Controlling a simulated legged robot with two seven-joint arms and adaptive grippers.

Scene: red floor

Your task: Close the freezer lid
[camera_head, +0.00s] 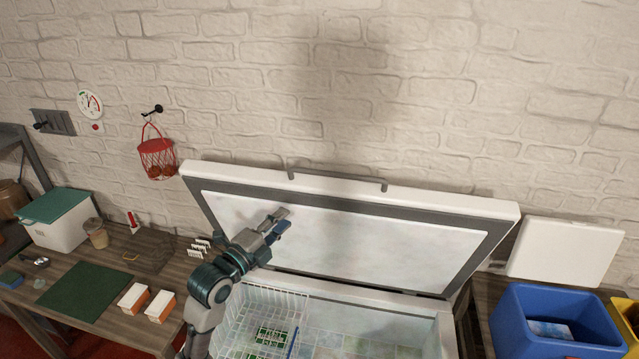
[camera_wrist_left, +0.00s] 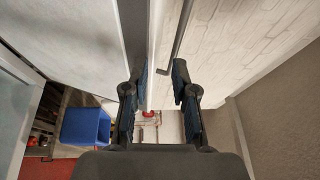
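The white freezer lid (camera_head: 350,235) is raised, its frosted inner panel and grey seal facing me. A grey bar handle (camera_head: 340,180) runs along its upper edge. The freezer's rim (camera_head: 400,300) and open interior show below. My left gripper (camera_head: 280,220) is in front of the lid's inner panel, left of centre; contact cannot be told. In the left wrist view its fingers (camera_wrist_left: 156,88) are apart with nothing clamped; the lid's edge (camera_wrist_left: 155,40) and handle (camera_wrist_left: 180,35) show beyond them. My right gripper is not in view.
A wire basket (camera_head: 262,315) with green items sits inside the freezer at left. A blue bin (camera_head: 555,320) and white panel (camera_head: 567,250) stand at right. A wooden table (camera_head: 105,310) with small boxes is at left. A brick wall stands behind the lid.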

